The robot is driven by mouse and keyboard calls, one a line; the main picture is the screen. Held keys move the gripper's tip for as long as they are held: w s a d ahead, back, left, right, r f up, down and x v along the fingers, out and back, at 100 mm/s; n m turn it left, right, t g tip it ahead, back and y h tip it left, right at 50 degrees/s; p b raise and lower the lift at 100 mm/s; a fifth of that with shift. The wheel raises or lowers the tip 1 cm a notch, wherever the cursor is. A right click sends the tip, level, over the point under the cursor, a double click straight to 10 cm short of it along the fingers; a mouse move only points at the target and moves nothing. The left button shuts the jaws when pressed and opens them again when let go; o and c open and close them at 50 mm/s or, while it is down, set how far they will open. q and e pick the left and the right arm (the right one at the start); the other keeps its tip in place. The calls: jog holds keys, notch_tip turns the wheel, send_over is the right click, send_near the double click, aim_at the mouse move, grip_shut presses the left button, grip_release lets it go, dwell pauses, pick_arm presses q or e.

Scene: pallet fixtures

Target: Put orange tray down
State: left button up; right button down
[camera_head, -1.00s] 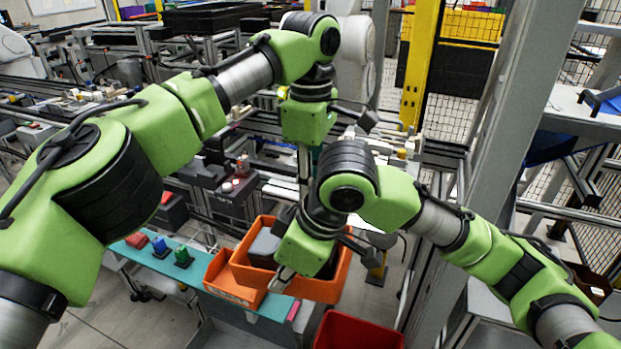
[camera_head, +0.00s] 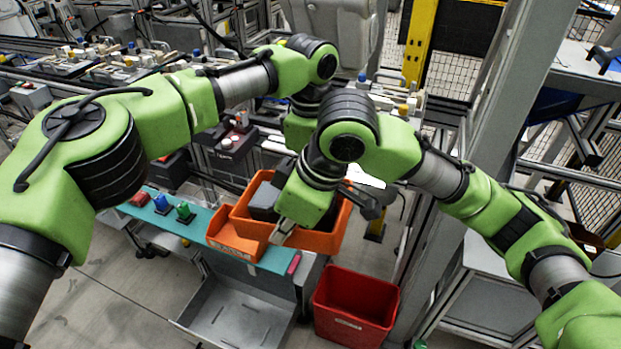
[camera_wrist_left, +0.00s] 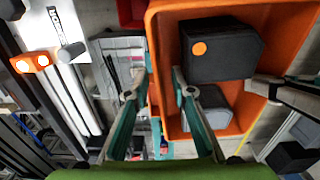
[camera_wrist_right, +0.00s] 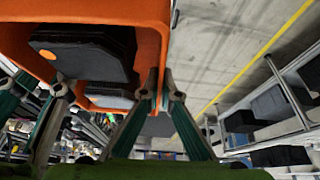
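The orange tray (camera_head: 325,243) is at the centre of the head view, beside a smaller orange bin and by the teal bench. It holds dark blocks (camera_wrist_left: 222,50). My left gripper is hidden behind the arms in the head view. In the left wrist view its fingers (camera_wrist_left: 160,78) stand apart, astride another tray wall. Whether the tray's base touches the bench is hidden.
The smaller orange bin (camera_head: 235,246) stands against the tray's left side on the teal bench (camera_head: 205,217). Blue (camera_head: 161,203) and green (camera_head: 183,211) parts sit to its left. A red bin (camera_head: 355,305) stands below right. A grey post and yellow frame rise at right.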

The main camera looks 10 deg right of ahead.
pick_arm(q)
grip_shut()
pick_arm(e)
jog(key=shift+r, duration=0.1)
jog(key=c, duration=2.2)
grip_release()
